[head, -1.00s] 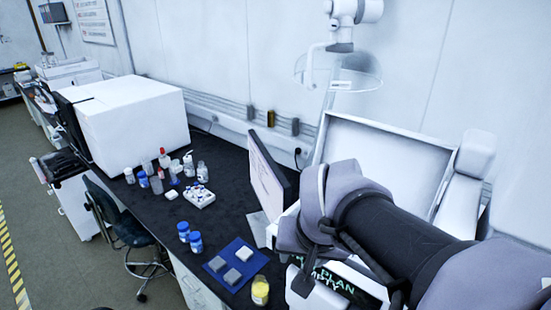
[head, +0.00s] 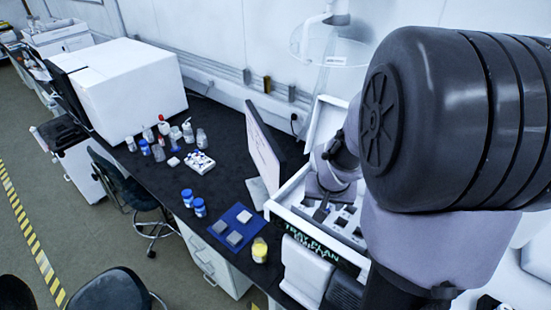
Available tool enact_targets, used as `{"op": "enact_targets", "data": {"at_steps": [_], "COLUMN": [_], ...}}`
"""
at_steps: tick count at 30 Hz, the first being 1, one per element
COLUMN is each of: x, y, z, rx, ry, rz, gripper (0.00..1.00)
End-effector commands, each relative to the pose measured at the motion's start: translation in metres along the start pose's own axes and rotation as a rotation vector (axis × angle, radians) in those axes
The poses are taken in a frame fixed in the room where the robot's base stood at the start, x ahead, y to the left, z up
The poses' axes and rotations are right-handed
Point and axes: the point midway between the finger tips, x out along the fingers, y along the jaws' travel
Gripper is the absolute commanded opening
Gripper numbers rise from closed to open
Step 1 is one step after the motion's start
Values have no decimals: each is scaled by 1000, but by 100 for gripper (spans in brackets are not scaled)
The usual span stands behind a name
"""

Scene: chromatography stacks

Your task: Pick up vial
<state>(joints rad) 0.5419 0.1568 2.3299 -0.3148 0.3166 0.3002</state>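My gripper (head: 321,212) points down into the open white instrument tray (head: 283,212) at the right, which is marked "TRAY PLAN". Small dark slots and pale pieces show in the tray around the fingertips. The fingers are small and dark here, so I cannot tell if they are open or hold anything. No vial can be made out clearly in the tray, and my arm hides its right part. A white rack (head: 198,170) with small capped vials stands farther back on the black bench.
Several bottles stand by the white box (head: 130,90).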

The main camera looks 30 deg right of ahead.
Motion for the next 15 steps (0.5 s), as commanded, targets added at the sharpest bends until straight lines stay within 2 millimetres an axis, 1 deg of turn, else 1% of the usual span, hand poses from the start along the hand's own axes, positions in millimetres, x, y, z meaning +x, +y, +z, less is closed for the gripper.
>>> {"op": "enact_targets", "data": {"at_steps": [3, 5, 7, 12, 13, 15], "x": [25, 32, 35, 35, 34, 34], "y": [1, 1, 1, 1, 1, 1], "z": [1, 0, 0, -1, -1, -1], "rx": [-1, 0, -1, -1, -1, 0], "ry": [-4, -3, -1, 0, 0, 0], "rz": [1, 0, 0, 0, 0, 0], "gripper": [50, 50, 50, 50, 46, 32]}}
